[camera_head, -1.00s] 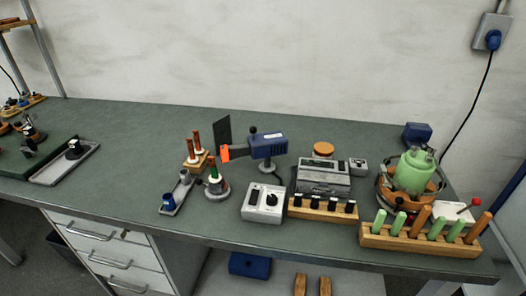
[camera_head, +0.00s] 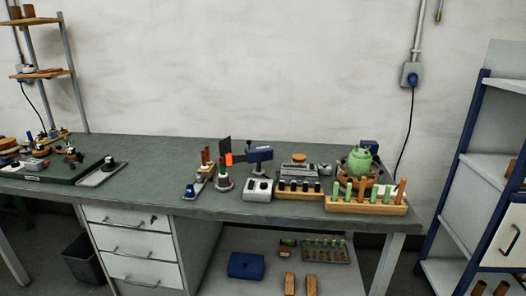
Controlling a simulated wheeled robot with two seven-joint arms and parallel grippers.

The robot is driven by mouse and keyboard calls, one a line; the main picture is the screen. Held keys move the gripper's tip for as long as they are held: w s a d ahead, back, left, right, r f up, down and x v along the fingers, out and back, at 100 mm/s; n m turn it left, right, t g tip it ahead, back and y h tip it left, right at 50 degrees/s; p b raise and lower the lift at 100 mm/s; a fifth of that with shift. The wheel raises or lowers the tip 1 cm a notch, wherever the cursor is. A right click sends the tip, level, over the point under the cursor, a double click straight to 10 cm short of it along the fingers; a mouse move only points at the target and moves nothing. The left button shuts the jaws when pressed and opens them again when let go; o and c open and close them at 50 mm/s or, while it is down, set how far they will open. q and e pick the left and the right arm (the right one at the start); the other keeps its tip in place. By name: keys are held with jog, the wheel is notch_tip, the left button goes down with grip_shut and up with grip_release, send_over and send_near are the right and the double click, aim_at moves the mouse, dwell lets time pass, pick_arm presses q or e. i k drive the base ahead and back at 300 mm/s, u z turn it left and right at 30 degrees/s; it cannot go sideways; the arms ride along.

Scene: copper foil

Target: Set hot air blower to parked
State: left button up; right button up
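The hot air blower (camera_head: 260,154) is a dark blue tool on a stand near the middle of the green workbench (camera_head: 150,153). Its orange nozzle (camera_head: 229,159) points left, towards a dark upright plate (camera_head: 224,149). The blower's handle and stand are partly hidden behind this box. Neither of my grippers shows in the head view.
A wooden rack (camera_head: 366,206) with green and brown pegs and a green jar (camera_head: 362,162) stand right of the blower. A shelf unit (camera_head: 455,190) stands at the right. A blue box (camera_head: 249,265) lies below the bench.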

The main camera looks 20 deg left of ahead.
aim_at(261, 153)
jog(key=u, duration=0.65)
jog(key=i, duration=0.7)
jog(key=u, duration=0.65)
jog(key=i, duration=0.9)
jog(key=z, duration=0.35)
